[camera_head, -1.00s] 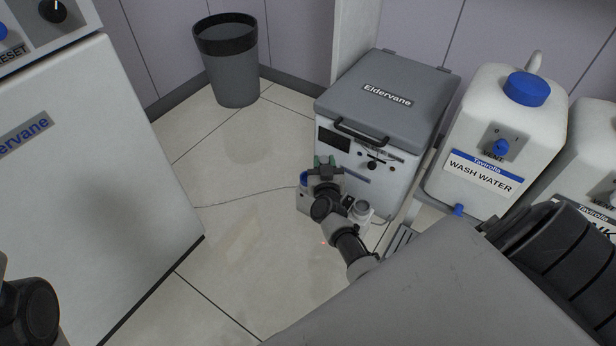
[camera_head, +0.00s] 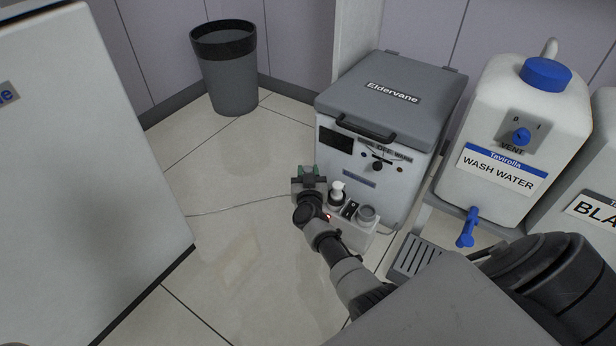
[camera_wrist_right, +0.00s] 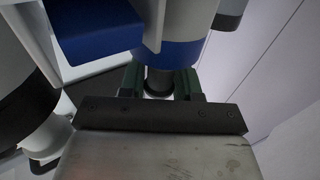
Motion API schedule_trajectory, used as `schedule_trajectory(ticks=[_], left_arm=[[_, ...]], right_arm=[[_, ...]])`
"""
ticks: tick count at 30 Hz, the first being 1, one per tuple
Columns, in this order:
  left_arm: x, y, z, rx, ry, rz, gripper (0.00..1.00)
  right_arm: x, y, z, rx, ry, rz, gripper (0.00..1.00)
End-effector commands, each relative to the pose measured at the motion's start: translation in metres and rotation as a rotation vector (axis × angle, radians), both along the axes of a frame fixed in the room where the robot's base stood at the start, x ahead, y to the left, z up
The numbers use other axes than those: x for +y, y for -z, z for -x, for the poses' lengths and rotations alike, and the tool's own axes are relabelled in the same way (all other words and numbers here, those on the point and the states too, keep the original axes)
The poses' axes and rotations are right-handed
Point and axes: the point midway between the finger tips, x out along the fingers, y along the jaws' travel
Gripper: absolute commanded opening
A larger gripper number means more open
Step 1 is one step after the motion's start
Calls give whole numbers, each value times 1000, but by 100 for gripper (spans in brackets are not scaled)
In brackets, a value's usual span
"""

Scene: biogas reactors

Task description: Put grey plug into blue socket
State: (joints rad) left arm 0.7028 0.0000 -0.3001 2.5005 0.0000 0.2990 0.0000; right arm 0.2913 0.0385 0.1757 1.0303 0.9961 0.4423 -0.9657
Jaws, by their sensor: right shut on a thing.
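My right gripper (camera_head: 312,176) is low in front of the grey-lidded Eldervane box, at the far left end of a pale strip of fittings. In the right wrist view its green-padded fingers (camera_wrist_right: 160,84) are shut on a dark grey round piece, which I take to be the grey plug (camera_wrist_right: 159,80). Just beyond it are a blue band (camera_wrist_right: 180,54) on a pale cylinder and a blue block (camera_wrist_right: 95,30) to its left. I cannot tell which blue part is the socket, or whether the plug touches it. My left gripper is out of view.
The Eldervane box (camera_head: 385,100) stands behind the gripper. The pale strip (camera_head: 357,236) carries a white pump-like fitting, a black switch and a grey knob. A thin cable (camera_head: 235,207) crosses the floor. A white wash-water tank (camera_head: 515,125) is at right, a bin (camera_head: 229,75) behind.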

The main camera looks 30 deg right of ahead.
Motion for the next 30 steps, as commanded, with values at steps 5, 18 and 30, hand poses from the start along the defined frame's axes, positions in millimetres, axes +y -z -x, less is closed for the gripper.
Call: schedule_trajectory(ticks=[5, 18, 30], left_arm=[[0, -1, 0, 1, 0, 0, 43], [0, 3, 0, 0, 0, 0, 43], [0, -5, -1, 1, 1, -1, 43]], right_arm=[[0, -1, 0, -1, 0, 1, 8], [0, 5, 0, 1, 0, 1, 58], [1, -3, 2, 2, -1, -1, 58]])
